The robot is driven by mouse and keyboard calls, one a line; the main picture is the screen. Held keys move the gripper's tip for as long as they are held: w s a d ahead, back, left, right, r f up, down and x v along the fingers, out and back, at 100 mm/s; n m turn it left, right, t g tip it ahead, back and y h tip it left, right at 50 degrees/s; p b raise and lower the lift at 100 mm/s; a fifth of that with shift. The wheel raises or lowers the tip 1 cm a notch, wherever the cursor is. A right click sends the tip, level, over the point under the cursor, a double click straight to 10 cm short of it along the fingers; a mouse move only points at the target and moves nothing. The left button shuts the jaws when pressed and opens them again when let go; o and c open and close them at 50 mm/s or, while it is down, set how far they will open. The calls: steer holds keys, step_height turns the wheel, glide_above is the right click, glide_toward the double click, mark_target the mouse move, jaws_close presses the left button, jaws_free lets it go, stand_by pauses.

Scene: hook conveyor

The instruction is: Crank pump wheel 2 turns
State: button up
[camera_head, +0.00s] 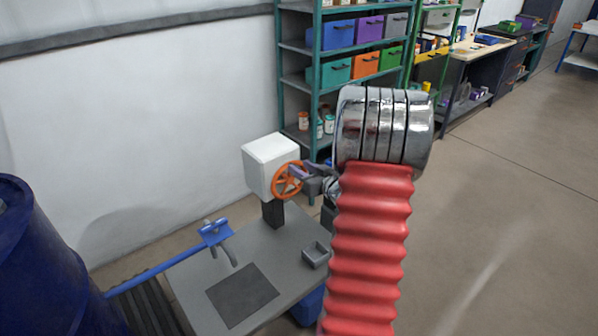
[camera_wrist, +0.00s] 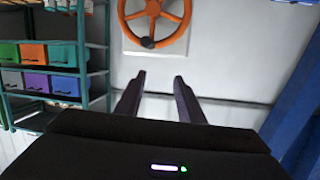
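The orange pump wheel (camera_head: 287,180) is mounted on the side of a white box (camera_head: 268,163), which stands on a dark post at the back of a grey table. In the wrist view the wheel (camera_wrist: 153,20) is at the top, partly cut off, with a dark knob (camera_wrist: 148,43) at its lower rim. My gripper (camera_wrist: 160,78) points toward the white panel below the wheel, its two fingers apart with nothing between them. In the head view my gripper (camera_head: 304,174) is close to the wheel's right side; my red arm hides part of the area behind it.
A blue hook or bar (camera_head: 215,235), a dark mat (camera_head: 242,295) and a small grey tray (camera_head: 316,255) are on the table (camera_head: 190,275). A dark blue drum (camera_head: 40,260) stands left. A shelf with coloured bins (camera_head: 338,34) stands behind. Open floor lies right.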

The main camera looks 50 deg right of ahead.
steer(key=s+d+f+m+t+y, duration=0.1)
steer(key=s+d+f+t+y, duration=0.1)
steer(key=s+f, duration=0.4)
steer(key=shift+s+d+f+t, duration=0.3)
steer(key=shift+s+d+t, duration=0.25)
steer(key=shift+s, duration=0.45)
steer(key=w+d, duration=0.1)
steer(key=w, duration=1.2)
steer(key=shift+w+d, duration=0.35)
steer(key=shift+w, duration=0.05)
steer(key=shift+c, duration=0.4)
jaws_close()
